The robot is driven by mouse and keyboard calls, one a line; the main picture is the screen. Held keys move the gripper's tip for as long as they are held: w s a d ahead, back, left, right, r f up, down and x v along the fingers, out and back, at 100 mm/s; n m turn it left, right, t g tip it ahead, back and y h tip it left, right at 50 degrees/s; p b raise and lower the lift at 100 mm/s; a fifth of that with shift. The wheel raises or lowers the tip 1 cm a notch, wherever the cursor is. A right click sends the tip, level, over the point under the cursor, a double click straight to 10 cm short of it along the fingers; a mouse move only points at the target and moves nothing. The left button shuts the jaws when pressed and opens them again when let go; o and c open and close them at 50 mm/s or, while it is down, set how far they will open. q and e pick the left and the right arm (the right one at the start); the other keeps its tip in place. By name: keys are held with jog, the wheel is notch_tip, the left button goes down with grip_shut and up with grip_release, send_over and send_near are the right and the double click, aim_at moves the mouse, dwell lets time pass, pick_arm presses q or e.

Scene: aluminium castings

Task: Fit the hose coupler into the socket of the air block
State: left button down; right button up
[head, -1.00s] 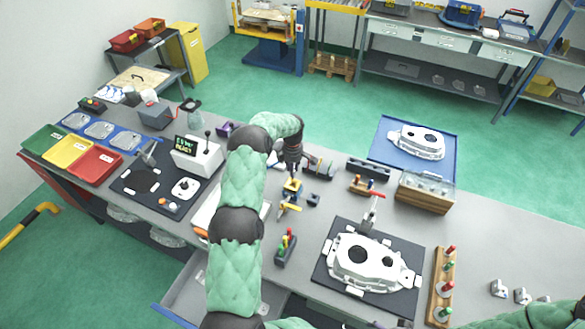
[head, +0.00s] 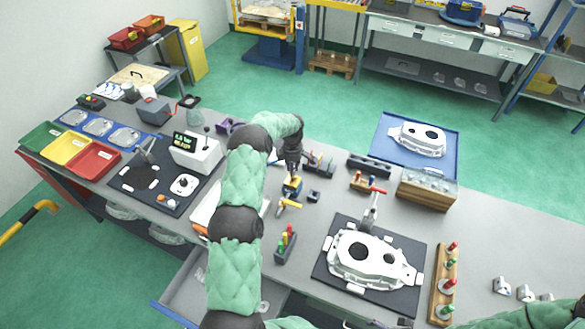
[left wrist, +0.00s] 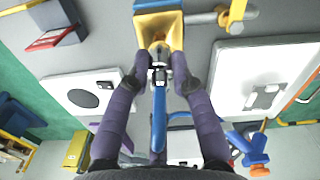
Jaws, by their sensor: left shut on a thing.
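My left gripper (head: 292,176) reaches down over the middle of the bench, just above the yellow air block (head: 292,187). In the left wrist view my left gripper (left wrist: 160,82) has its two dark fingers shut on the metal hose coupler (left wrist: 158,74). A blue hose (left wrist: 158,125) runs back from the coupler between the fingers. The coupler's front end points at the yellow air block (left wrist: 175,32) and meets or nearly meets its socket face. I cannot tell how deep it sits. My right gripper is not clearly in view.
A yellow-handled valve (head: 288,203) and a small dark block (head: 313,196) stand close to the air block. A tool holder (head: 285,246) is nearer me. A white casting (head: 368,260) lies on a black mat to the right. A white instrument box (head: 196,153) is left.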

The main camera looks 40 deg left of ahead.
pick_arm(q)
jog(key=shift+b, duration=0.95)
dwell(1.4)
jog(key=shift+f+b, duration=1.45)
jog(key=shift+f, duration=0.2)
jog(key=c, duration=1)
grip_release()
notch_tip(320, 180, up, 12)
